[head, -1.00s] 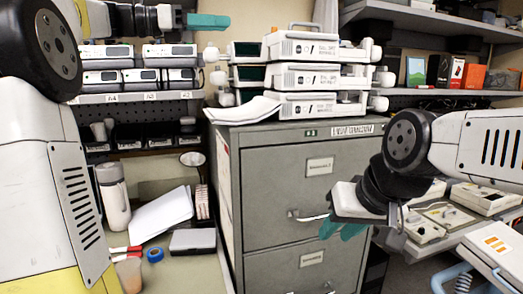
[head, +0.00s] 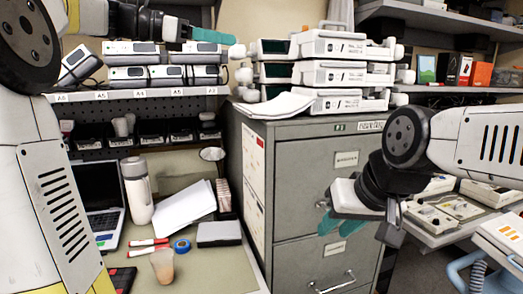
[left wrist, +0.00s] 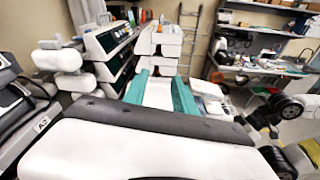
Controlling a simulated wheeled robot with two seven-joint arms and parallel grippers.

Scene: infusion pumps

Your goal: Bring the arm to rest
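My left arm comes in from the left at the top of the head view, level and clear of the shelf. Its gripper with teal fingers (head: 210,36) is over the shelf of pumps, left of the stacked pumps. In the left wrist view the two teal fingers (left wrist: 160,92) stand apart with nothing gripped between them. My right gripper (head: 332,222) hangs in front of the grey filing cabinet, teal fingers pointing down and left. I see nothing held there, but the gap between its fingers is unclear.
White pumps (head: 343,73) are stacked on the filing cabinet (head: 300,165) beside papers (head: 272,105). Several pumps (head: 128,76) stand on the left shelf. Below are a laptop (head: 98,198), a bottle (head: 138,192) and a cup (head: 163,267). A bench with devices (head: 450,208) is at right.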

